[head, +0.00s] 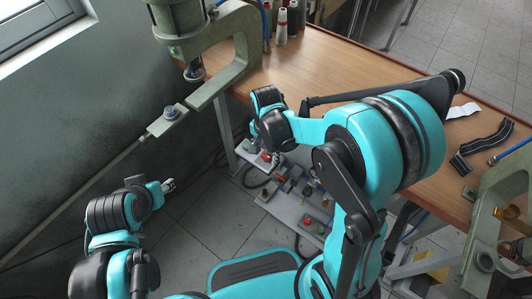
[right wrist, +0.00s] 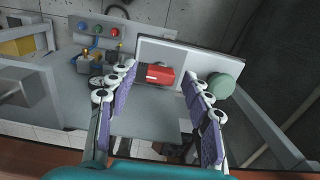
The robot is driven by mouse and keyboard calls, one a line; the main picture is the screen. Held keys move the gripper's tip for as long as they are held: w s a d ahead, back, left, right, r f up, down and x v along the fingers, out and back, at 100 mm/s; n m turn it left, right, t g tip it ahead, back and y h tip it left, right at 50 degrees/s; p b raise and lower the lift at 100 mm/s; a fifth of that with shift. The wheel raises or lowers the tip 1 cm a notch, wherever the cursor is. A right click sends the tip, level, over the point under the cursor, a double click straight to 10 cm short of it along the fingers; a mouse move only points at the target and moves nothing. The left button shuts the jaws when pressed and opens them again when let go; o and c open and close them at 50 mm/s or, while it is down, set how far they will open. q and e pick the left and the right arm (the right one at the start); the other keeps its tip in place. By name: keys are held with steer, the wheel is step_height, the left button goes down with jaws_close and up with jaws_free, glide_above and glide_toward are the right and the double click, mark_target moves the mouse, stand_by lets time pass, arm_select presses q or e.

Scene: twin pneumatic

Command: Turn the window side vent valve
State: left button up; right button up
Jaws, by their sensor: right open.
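My right gripper (head: 276,157) reaches down past the table edge over the panel of fittings below. In the right wrist view (right wrist: 158,86) its two purple-padded fingers are spread and empty. A red valve-like block (right wrist: 160,74) lies ahead between the fingertips, apart from both pads as far as I can see. A red-topped fitting (head: 266,157) shows beside the gripper in the head view. Another red-topped fitting (head: 307,221) sits nearer on the panel. I cannot tell for sure which is the window side vent valve. My left gripper (head: 169,185) hangs over the floor, its jaws too small to judge.
The wooden table (head: 330,62) carries a green press (head: 235,45) at the window side and another (head: 495,215) at right. A green round knob (right wrist: 221,85) and a grey box with coloured buttons (right wrist: 97,33) stand near the red block. Tiled floor is open at left.

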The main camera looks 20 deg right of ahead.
jaws_close()
